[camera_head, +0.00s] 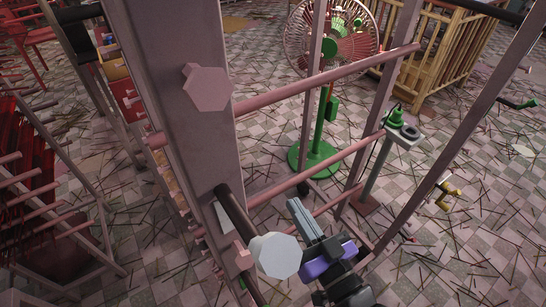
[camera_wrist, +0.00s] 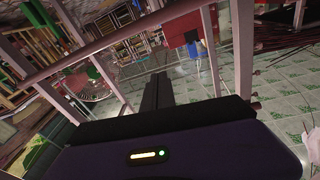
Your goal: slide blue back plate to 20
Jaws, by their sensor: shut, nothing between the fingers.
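I cannot make out a blue back plate or a scale with a 20 mark in the head view. In the wrist view a small blue patch (camera_wrist: 201,48) shows below a red box (camera_wrist: 182,27) in the background; I cannot tell what it belongs to. My gripper (camera_head: 297,206), with its purple body, is at the lower middle of the head view, among the pink metal bars. Its fingers are together and empty, and they also show in the wrist view (camera_wrist: 157,80), pointing into the frame space.
A thick pink post (camera_head: 200,150) with crossbars (camera_head: 320,80) stands close to my gripper. A pale round-ended rod (camera_head: 275,255) is just left of it. A green-based fan (camera_head: 315,160) stands behind. A red rack (camera_head: 25,165) is at left. Thin sticks litter the tiled floor (camera_head: 440,240).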

